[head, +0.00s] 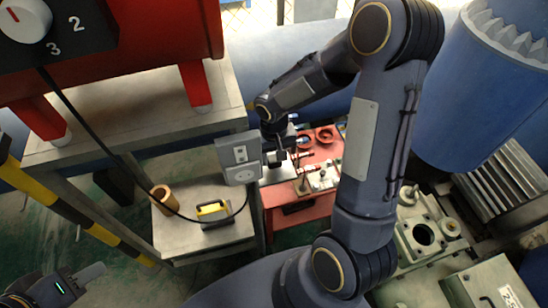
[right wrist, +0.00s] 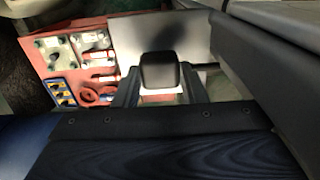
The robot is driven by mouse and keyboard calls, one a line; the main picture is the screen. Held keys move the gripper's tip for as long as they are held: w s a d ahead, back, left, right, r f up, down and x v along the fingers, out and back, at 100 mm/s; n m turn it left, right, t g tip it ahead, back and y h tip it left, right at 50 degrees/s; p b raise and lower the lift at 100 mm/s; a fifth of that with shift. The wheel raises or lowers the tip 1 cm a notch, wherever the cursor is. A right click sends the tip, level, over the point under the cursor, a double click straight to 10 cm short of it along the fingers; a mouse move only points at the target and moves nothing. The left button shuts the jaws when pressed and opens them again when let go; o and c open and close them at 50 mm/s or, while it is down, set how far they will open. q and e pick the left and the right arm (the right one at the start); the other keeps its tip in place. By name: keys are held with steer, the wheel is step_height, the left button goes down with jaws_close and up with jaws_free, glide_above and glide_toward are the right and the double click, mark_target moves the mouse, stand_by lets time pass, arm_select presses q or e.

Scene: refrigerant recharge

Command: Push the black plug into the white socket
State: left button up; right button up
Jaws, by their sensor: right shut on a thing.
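A grey box with white socket faces hangs left of my right gripper in the head view. The round white socket (head: 243,175) is in its lower half, and a second fitting (head: 240,153) sits above it. My right gripper (head: 276,157) is close to the box's right edge; a gap or contact cannot be told. The right wrist view shows the black plug (right wrist: 160,70) between its two fingers, which are shut on it. The plug's prongs are hidden. My left gripper (head: 72,284) is at the lower left, apart from everything; its opening is unclear.
A black cable (head: 105,143) runs from the dial panel (head: 60,30) down past the low bench (head: 215,240). A yellow-black device (head: 212,210) and a brown cylinder (head: 162,200) stand there. A red table (head: 290,218) with parts lies behind; green machinery (head: 425,235) is at right.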

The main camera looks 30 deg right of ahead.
step_height(320, 180, up, 27)
stand_by(0.4)
steer(key=shift+s+d, duration=0.1)
stand_by(0.5)
